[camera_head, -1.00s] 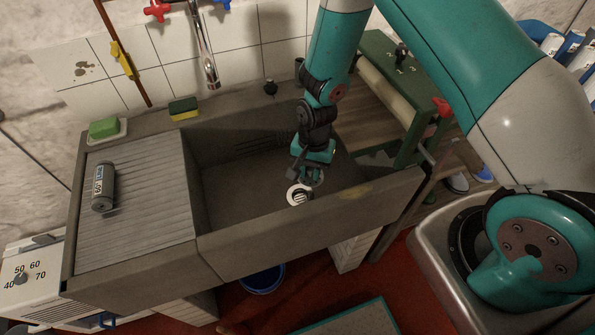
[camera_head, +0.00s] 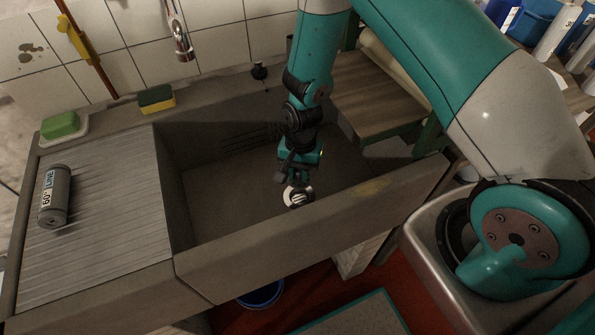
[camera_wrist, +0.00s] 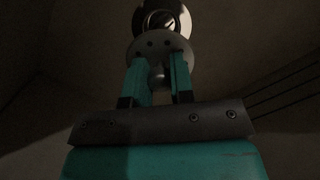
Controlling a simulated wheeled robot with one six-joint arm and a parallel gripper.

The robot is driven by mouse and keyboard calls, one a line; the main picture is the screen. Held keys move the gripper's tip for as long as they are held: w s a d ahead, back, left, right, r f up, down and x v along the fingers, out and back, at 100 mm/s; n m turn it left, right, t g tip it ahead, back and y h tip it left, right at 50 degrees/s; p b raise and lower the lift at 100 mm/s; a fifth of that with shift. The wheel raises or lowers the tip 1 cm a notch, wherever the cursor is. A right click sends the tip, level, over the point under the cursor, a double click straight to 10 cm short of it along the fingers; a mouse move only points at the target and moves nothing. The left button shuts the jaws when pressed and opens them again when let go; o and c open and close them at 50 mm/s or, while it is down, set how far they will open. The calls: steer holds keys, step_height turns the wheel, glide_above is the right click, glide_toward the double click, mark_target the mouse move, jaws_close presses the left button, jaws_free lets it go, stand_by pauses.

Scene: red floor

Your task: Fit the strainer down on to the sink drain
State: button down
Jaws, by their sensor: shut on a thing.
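The strainer (camera_wrist: 150,47), a grey disc with small holes and a central knob, shows in the wrist view. My gripper (camera_wrist: 160,78) is shut on its knob, with a teal finger on each side. The drain (camera_wrist: 165,14) shows as a pale ring with a dark middle beyond the strainer, which covers part of it. In the head view the drain (camera_head: 297,197) is a bright ring on the sink floor, just below my gripper (camera_head: 291,176). The strainer is hard to make out there. The strainer looks off-centre from the drain; the height between them is unclear.
The grey stone sink (camera_head: 225,262) has high walls around my gripper. A sponge (camera_head: 157,99) and green soap (camera_head: 61,125) lie on the back ledge. A tap (camera_head: 182,45) hangs behind.

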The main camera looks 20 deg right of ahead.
mark_target(300, 177)
steer(key=shift+d, duration=0.1)
steer(key=shift+f+b, duration=2.05)
steer(key=shift+f, duration=0.85)
steer(key=shift+f+b, duration=1)
steer(key=shift+f, duration=0.6)
steer(key=c, duration=0.9)
jaws_free()
steer(key=shift+r, duration=0.1)
step_height(300, 177, up, 17)
steer(key=w+d, duration=0.1)
steer(key=shift+w, duration=0.35)
steer(key=shift+r, duration=0.1)
